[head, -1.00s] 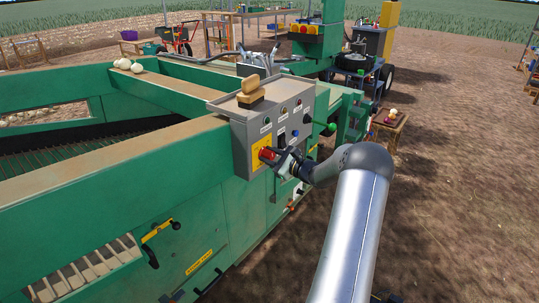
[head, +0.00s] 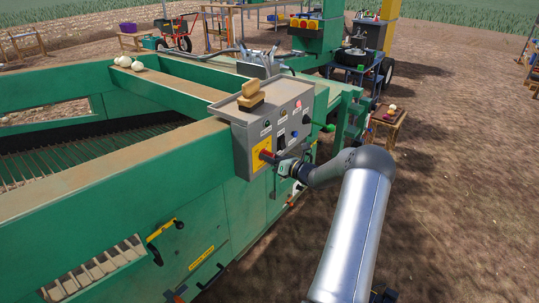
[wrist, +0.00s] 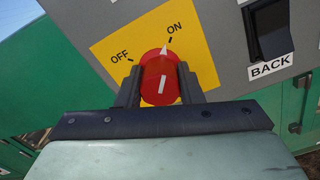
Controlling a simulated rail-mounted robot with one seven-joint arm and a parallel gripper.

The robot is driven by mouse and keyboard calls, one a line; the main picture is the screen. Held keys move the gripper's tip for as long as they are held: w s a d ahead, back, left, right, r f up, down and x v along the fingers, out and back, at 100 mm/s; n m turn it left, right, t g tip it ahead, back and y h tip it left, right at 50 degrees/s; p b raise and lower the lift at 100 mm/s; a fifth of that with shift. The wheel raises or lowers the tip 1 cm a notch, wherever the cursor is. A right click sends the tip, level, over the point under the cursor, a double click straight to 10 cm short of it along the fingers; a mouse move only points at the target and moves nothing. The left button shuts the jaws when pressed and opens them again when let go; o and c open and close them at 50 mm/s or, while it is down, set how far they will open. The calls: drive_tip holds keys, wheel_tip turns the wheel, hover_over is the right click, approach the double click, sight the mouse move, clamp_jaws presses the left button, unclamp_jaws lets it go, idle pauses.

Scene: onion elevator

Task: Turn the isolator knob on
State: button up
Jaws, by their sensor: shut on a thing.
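The red isolator knob (wrist: 160,76) sits on a yellow plate (wrist: 118,38) marked OFF and ON. Its white pointer line is directed up at the ON mark, well away from OFF. My gripper (wrist: 160,84) has one dark finger on each side of the knob and is shut on it. In the head view the knob (head: 266,154) shows as a small red spot on the yellow plate of the grey control box (head: 240,140). My gripper (head: 278,162) reaches it from the right and partly hides the plate.
A black rocker switch (wrist: 270,30) labelled BACK is right of the yellow plate. A brush (head: 251,97) lies on the box top. A lit pinkish-red lamp (head: 298,104) and a green knob (head: 328,127) are farther along. Open ground lies to the right.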

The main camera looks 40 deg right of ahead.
drive_tip(key=shift+m+p, duration=0.3)
drive_tip(key=shift+m, duration=0.4)
drive_tip(key=o, duration=1)
drive_tip(key=shift+c, duration=0.2)
drive_tip(key=shift+s, duration=0.1)
drive_tip(key=b+v, duration=0.2)
drive_tip(key=v, duration=1.5)
drive_tip(key=shift+s, duration=0.2)
